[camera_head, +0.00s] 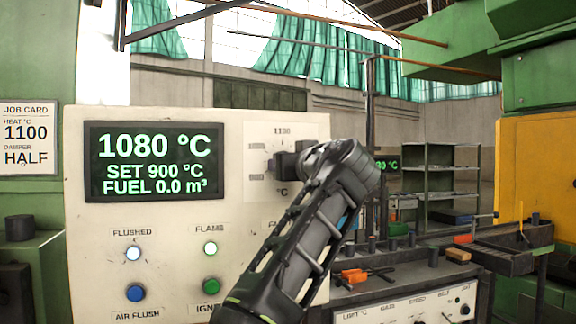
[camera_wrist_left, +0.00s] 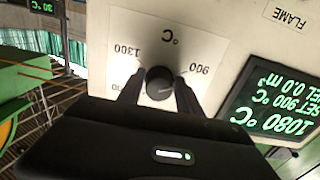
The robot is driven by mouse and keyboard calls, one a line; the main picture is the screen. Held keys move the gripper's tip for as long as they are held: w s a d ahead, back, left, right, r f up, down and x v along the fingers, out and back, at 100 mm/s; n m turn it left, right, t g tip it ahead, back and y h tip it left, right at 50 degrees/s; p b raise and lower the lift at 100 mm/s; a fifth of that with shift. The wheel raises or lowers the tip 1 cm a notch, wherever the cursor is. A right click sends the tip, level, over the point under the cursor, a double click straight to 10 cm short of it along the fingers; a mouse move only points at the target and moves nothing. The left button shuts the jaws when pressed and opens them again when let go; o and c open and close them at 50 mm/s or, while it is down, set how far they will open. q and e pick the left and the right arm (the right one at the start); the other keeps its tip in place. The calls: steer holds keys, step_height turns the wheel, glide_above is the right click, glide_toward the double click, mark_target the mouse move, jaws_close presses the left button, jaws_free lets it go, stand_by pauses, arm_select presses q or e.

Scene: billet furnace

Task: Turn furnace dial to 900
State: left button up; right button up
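The furnace dial (camera_wrist_left: 160,80) is a round dark knob on a white scale plate. In the left wrist view, which is upside down, its light pointer line aims toward the 900 mark. My left gripper (camera_wrist_left: 159,90) has one finger on each side of the knob, with a narrow gap that I can make out. In the head view, my left gripper (camera_head: 288,163) and wrist cover most of the dial. The furnace display (camera_head: 154,162) reads 1080 °C, SET 900 °C and FUEL 0.0 m³. My right gripper is not in view.
A job card (camera_head: 28,138) reads 1100, HALF. A workbench (camera_head: 400,275) with tools stands right.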

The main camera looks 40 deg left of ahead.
arm_select(q)
steer(key=o, duration=0.4)
steer(key=b+v, duration=0.2)
steer(key=v, duration=0.5)
steer(key=shift+s+d+b, duration=0.2)
steer(key=shift+d+b, duration=0.15)
stand_by(0.3)
